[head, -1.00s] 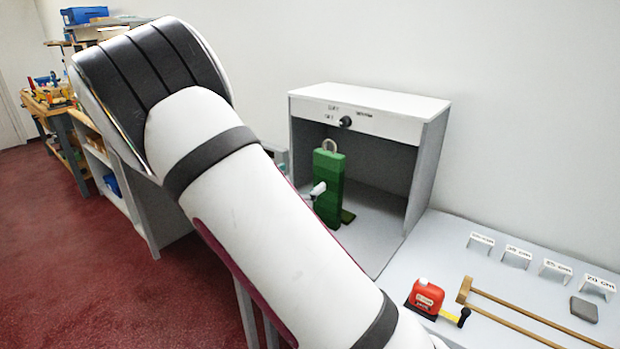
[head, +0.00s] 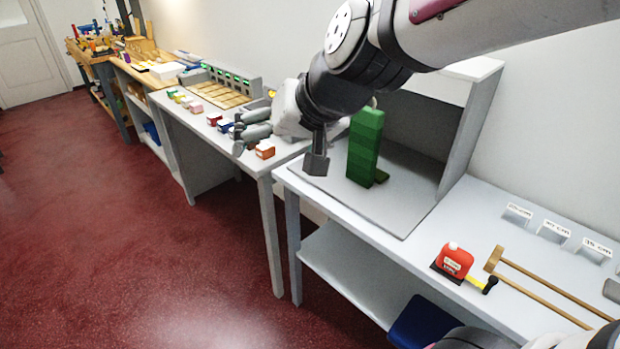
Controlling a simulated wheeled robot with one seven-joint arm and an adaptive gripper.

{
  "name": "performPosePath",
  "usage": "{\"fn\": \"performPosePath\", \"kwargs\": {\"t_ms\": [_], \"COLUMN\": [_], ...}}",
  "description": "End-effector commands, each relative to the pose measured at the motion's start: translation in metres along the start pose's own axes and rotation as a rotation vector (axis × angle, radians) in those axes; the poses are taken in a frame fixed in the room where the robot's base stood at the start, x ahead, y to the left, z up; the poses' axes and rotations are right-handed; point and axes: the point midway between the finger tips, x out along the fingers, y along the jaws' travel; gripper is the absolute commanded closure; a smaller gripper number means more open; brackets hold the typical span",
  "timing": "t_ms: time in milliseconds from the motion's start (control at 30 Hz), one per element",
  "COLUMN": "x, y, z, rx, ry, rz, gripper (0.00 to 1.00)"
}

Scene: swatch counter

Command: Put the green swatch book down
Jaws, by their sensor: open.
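The green swatch book (head: 365,148) stands upright on the grey floor of the open-fronted booth (head: 412,208). My gripper (head: 279,154) is open and empty, in front and to the left of the book. One dark finger shows nearest the book, apart from it in the picture; the other finger's grey links reach left over the neighbouring table. My arm hides part of the booth's top and inside.
Right of the booth, the counter bears a red tape measure (head: 456,262), wooden rods (head: 550,290) and white label stands (head: 518,214). The left table has small coloured blocks, including an orange one (head: 265,151), and a slotted rack (head: 222,95). Red floor (head: 130,240) is clear in front.

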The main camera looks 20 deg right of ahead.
Motion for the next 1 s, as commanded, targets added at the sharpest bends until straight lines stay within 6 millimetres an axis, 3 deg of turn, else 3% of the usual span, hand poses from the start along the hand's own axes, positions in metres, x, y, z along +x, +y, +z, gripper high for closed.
{"fn": "performPosePath", "kwargs": {"t_ms": [33,200,400,533,1000], "x": [-0.021,-0.071,-0.104,-0.111,-0.112], "y": [0.003,0.029,0.058,0.064,0.063], "z": [0.02,0.091,0.137,0.144,0.143], "rx": [-0.044,-0.176,-0.238,-0.246,-0.247], "ry": [-0.04,-0.201,-0.306,-0.326,-0.322], "rz": [0.008,0.107,0.225,0.25,0.248], "gripper": [0.06,0.06,0.06,0.06,0.06]}}
